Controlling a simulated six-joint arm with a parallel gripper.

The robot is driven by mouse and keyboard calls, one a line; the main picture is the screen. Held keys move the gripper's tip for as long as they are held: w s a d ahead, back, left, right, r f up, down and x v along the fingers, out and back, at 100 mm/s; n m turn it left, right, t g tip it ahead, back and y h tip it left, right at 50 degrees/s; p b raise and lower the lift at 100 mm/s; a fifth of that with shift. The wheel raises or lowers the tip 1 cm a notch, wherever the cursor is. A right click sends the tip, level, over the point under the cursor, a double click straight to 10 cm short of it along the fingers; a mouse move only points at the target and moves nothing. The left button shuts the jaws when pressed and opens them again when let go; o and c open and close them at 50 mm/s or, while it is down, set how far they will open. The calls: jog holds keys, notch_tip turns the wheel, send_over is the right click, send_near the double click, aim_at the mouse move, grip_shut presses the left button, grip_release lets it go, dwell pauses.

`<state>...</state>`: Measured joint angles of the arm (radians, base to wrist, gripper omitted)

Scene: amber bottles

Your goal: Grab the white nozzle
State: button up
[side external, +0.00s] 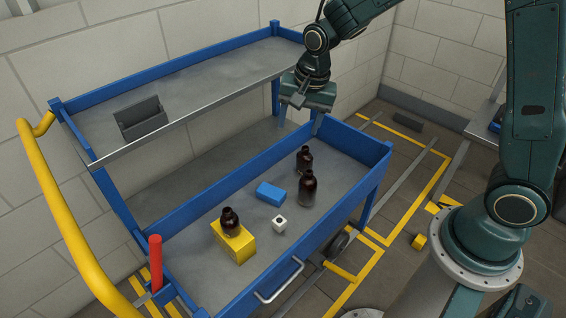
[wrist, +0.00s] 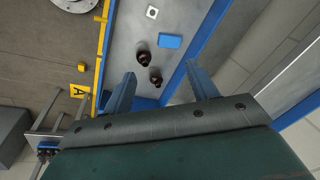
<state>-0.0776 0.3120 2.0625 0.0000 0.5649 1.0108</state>
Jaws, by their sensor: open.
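In the wrist view the nozzle (wrist: 152,12) shows near the top edge. My gripper (side external: 299,119) is open and empty, high above the far right end of the lower tray and well apart from the nozzle. In the wrist view its two fingers (wrist: 160,73) are spread wide, with bottles seen between and beyond them.
Two amber bottles (side external: 305,160) (side external: 308,188) stand on the lower tray near a blue block (side external: 270,193). A third amber bottle (side external: 230,222) is on a yellow block (side external: 233,243). Blue rails edge the tray. The upper shelf (side external: 205,85) holds a grey bin (side external: 141,118).

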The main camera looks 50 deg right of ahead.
jog(key=w+a+f+m+g, duration=0.1)
jog(key=w+f+m, duration=0.1)
jog(key=f, duration=0.4)
jog(key=w+a+f+m, duration=0.1)
jog(key=w+f, duration=0.1)
jog(key=f, duration=0.3)
jog(key=m+g, duration=0.1)
jog(key=m, duration=0.4)
send_over(279, 221)
notch_tip(279, 221, down, 16)
jog(key=shift+f, duration=0.2)
jog(key=shift+f, duration=4.15)
jog(key=shift+d+f, duration=0.1)
jog(key=shift+f, duration=2.5)
jog(key=shift+c, duration=0.5)
